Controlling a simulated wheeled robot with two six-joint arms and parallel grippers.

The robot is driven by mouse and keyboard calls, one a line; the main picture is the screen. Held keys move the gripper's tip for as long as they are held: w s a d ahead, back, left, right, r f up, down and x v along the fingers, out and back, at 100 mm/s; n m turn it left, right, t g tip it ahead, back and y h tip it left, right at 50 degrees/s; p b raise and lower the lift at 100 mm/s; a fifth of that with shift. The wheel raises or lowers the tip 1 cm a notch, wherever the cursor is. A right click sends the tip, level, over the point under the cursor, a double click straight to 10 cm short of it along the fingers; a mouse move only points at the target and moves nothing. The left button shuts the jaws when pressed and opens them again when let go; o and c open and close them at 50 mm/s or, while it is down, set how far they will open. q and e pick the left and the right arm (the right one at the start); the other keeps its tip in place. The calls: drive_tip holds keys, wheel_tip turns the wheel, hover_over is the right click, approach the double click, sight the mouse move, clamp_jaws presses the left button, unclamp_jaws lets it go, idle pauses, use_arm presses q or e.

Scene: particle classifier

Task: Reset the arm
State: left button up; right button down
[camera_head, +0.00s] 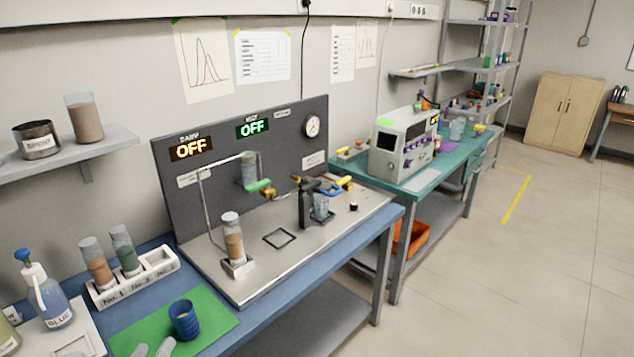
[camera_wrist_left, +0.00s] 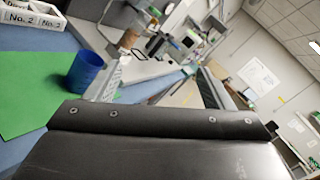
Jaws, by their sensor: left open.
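My left gripper (camera_head: 153,349) shows only as two pale fingertips at the bottom edge of the head view, over the green mat (camera_head: 215,318). The fingertips are apart, with nothing seen between them. In the left wrist view the gripper (camera_wrist_left: 160,78) has its two grey fingers spread, with empty space between. A blue cup (camera_head: 184,320) stands upright on the mat, to the right of the fingertips and apart from them. The cup also shows left of the fingers in the wrist view (camera_wrist_left: 84,73). My right gripper is in neither view.
A white rack (camera_head: 133,280) holds two capped vials; its right slot is empty. Another vial (camera_head: 232,238) stands on the metal bench plate (camera_head: 237,290). Both panel displays (camera_head: 191,148) read OFF. A wash bottle (camera_head: 46,297) stands at the left. Floor at the right is clear.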

use_arm(q)
drive_tip(key=s+a+n+g+y, duration=0.35)
drive_tip(key=a+n+y, duration=0.2)
drive_tip(key=n, duration=0.65)
drive_tip(key=s+a+n+g+y, duration=0.2)
drive_tip(key=s+a+n+y, duration=0.2)
drive_tip(key=n+y, duration=0.5)
drive_tip(key=s+d+f+n+g+h, duration=1)
drive_tip(key=s+d+f, duration=0.1)
drive_tip(key=s+f, duration=0.2)
wheel_tip(320, 180, down, 25)
drive_tip(key=a, duration=0.2)
drive_tip(key=s+d+f+g, duration=0.1)
drive_tip(key=s+f+g, duration=0.1)
drive_tip(key=s+f, duration=1.2)
drive_tip(key=shift+s+d+f+h+b, duration=0.2)
drive_tip(key=shift+s+f+h+b, duration=0.2)
drive_tip(key=shift+f, duration=0.3)
